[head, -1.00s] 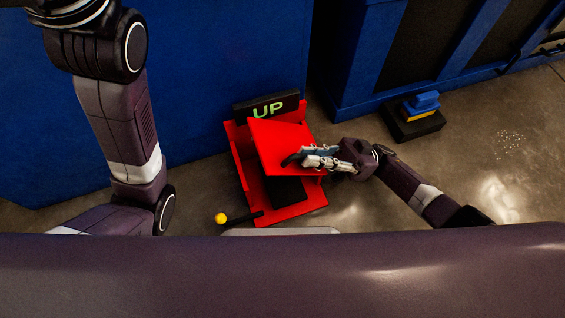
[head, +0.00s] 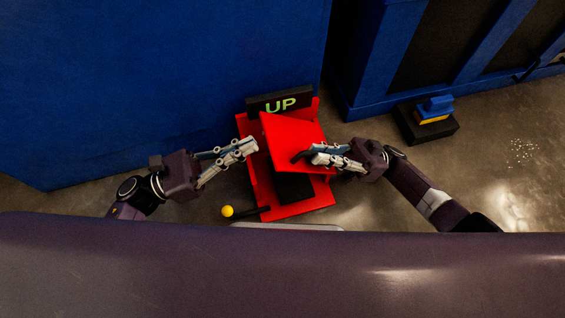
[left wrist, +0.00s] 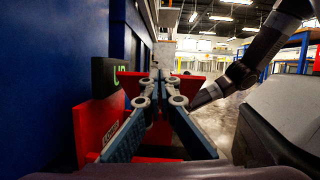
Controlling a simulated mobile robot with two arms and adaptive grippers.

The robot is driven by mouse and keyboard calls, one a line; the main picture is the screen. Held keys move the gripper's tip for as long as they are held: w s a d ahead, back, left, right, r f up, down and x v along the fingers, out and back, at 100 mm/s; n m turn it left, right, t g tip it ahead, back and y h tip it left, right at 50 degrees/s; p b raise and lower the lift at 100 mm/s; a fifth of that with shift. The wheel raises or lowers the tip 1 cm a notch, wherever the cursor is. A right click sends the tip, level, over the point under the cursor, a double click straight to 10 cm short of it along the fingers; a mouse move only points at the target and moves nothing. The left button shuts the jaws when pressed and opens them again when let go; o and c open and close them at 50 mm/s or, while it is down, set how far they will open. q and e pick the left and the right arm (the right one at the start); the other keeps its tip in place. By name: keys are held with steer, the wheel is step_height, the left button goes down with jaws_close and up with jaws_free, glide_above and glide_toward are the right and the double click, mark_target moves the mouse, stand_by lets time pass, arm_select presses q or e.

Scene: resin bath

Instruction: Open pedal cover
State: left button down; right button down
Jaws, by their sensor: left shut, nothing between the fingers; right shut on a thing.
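The red pedal cover (head: 290,135) is a flat plate, raised and tilted inside the red pedal housing (head: 262,185). A black pedal (head: 293,188) shows below it. A black sign reading UP (head: 280,102) stands at the back. My right gripper (head: 312,156) is shut on the cover's right edge. My left gripper (head: 250,146) is shut and empty by the housing's left side, just left of the cover; I cannot tell whether it touches. In the left wrist view, my left fingers (left wrist: 157,78) meet in front of red panels (left wrist: 97,125).
A black lever with a yellow knob (head: 228,211) sticks out at the housing's front left. A blue wall (head: 150,80) stands behind. A black pedal with a blue and yellow top (head: 430,118) sits to the right. Bare floor lies between.

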arm_select(q)
steer(key=s+a+f+m+g+y, duration=0.1)
steer(key=s+a+f+m, duration=0.1)
steer(key=s+f, duration=0.3)
arm_select(e)
steer(key=shift+d, duration=0.1)
arm_select(q)
glide_toward(302, 160)
steer(key=x, duration=0.4)
steer(key=f+x, duration=0.1)
steer(key=shift+w+d, duration=0.35)
steer(key=shift+w, duration=0.1)
arm_select(e)
steer(key=shift+s+f, duration=0.1)
arm_select(q)
steer(key=shift+w+d+r, duration=0.1)
steer(key=shift+d+r, duration=0.15)
steer(key=shift+r, duration=0.25)
steer(key=shift+d+r, duration=0.2)
steer(key=shift+r, duration=0.25)
arm_select(e)
steer(key=c, duration=2.2)
jaws_free()
arm_select(q)
steer(key=shift+f, duration=0.1)
arm_select(e)
steer(key=shift+o, duration=0.8)
arm_select(q)
steer(key=shift+f, duration=0.1)
